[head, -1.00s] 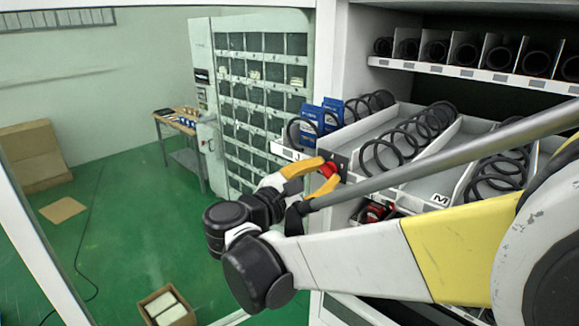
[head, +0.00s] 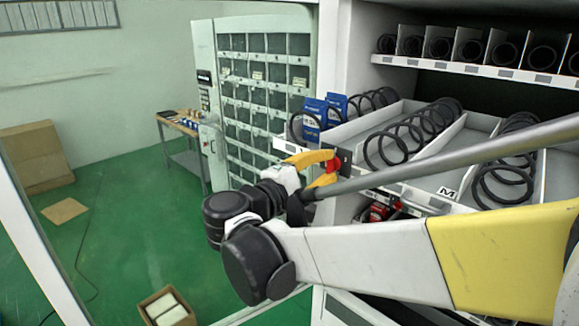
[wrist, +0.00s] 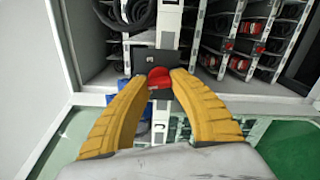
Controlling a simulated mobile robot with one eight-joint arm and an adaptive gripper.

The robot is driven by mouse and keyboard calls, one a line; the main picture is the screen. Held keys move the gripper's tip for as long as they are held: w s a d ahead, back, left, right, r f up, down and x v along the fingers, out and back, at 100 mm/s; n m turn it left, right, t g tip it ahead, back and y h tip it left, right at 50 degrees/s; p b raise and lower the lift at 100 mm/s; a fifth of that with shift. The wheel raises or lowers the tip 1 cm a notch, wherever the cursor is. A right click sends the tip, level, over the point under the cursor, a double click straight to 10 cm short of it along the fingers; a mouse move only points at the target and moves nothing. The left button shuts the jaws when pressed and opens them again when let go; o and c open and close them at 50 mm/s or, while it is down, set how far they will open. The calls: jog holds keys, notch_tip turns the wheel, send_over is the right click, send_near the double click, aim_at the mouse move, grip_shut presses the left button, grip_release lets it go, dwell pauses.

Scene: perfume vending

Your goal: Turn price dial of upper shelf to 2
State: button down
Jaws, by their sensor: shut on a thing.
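The red price dial (wrist: 158,78) sits on a dark plate (wrist: 145,60) at the front edge of the upper shelf. It also shows in the head view (head: 334,163), near the left end of the shelf front. My gripper (wrist: 158,84) has two yellow curved fingers, one on each side of the dial. They are shut on it, and the fingertips cover its sides. In the head view my gripper (head: 331,166) reaches the dial from the left. I cannot read the number the dial is set to.
The upper shelf holds white trays with black spiral coils (head: 395,142) and blue boxes (head: 313,118). Red items (head: 377,211) lie on the shelf below. A grey locker cabinet (head: 262,95) and a small table (head: 180,125) stand behind. An open carton (head: 166,306) is on the green floor.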

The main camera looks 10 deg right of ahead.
jog(key=shift+m, duration=1.3)
jog(key=c, duration=1.1)
grip_release()
jog(key=v, duration=1.2)
jog(key=shift+b, duration=0.3)
